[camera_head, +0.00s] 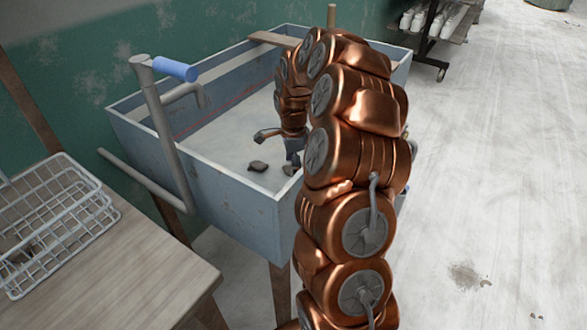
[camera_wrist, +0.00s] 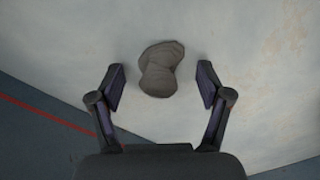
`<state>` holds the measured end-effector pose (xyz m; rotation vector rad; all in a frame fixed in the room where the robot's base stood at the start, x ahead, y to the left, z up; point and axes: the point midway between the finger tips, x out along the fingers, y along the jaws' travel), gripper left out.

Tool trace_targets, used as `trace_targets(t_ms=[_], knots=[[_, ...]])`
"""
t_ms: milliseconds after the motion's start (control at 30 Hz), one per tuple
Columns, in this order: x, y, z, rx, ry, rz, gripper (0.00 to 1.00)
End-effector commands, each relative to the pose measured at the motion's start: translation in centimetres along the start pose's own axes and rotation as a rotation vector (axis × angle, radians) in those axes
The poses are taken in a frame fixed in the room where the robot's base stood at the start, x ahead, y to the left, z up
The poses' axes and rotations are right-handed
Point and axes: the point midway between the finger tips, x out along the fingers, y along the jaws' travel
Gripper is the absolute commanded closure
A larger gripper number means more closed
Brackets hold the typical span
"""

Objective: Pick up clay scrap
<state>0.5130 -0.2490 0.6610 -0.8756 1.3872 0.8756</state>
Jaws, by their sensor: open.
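In the wrist view, my gripper (camera_wrist: 161,72) is open, with a finger on either side of a lumpy grey clay scrap (camera_wrist: 160,68). Neither finger touches it there.
The trough's walls stand around the scraps, and a red line runs along one wall. A grey pipe (camera_head: 165,130) with a blue handle (camera_head: 175,69) stands at the left side. A wire basket (camera_head: 60,225) sits on a wooden table (camera_head: 150,265). A shelf rack (camera_head: 436,30) stands behind.

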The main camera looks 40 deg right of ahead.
Motion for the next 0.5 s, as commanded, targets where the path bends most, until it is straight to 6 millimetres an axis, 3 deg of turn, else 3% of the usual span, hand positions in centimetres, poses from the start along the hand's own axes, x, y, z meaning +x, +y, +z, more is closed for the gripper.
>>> trace_targets(t_ms=[67, 500], knots=[[-0.02, 0.00, 0.00, 0.000, 0.000, 0.000, 0.26], [-0.03, 0.01, 0.01, -0.001, 0.000, 0.000, 0.72]])
